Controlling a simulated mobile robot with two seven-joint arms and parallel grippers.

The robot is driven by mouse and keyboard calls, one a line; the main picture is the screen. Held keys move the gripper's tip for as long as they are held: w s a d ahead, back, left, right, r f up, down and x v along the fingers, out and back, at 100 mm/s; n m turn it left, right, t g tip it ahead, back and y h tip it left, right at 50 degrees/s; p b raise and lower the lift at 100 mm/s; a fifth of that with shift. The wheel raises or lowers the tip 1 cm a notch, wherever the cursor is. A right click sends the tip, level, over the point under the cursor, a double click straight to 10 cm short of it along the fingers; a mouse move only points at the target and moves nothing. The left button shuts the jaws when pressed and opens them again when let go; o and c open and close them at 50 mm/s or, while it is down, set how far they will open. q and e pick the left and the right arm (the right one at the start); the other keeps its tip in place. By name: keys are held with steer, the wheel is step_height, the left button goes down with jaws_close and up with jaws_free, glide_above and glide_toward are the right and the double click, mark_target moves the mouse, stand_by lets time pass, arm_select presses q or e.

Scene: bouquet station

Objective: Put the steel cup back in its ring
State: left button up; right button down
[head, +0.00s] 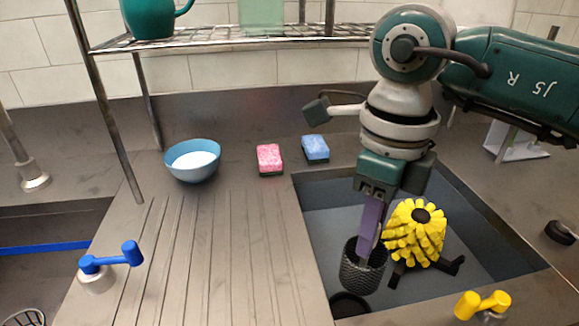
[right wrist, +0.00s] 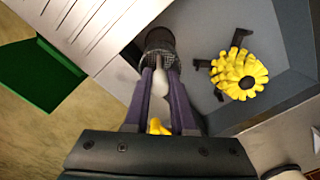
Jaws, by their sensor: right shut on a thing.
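The steel cup (head: 363,270) is a dark cylinder with a knurled wall, low in the sink basin, and it also shows in the right wrist view (right wrist: 160,42). My right gripper (head: 368,243) points down from above with its purple fingers at the cup's rim, shut on the cup. In the right wrist view the two fingers (right wrist: 161,70) straddle it, with a pale rounded thing between them that I cannot identify. A dark round ring (head: 350,305) lies below the cup near the basin's front left; I cannot tell whether it is the cup's ring. My left gripper is out of view.
A yellow flower-like brush (head: 415,232) on dark legs stands close right of the cup. The sink rim (head: 308,262) borders the ridged drainboard (head: 220,260). A yellow tap (head: 483,305) stands front right. A blue bowl (head: 192,160) and two sponges (head: 270,160) sit behind.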

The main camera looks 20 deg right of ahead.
steer(key=shift+f+b, duration=3.05)
steer(key=shift+f, duration=0.85)
steer(key=shift+f+b, duration=0.3)
steer(key=shift+f, duration=0.05)
steer(key=shift+f, duration=0.1)
steer(key=shift+f+b, duration=0.6)
steer(key=shift+b, duration=0.05)
steer(key=shift+f, duration=0.15)
steer(key=shift+f+b, duration=0.45)
steer(key=shift+b, duration=0.1)
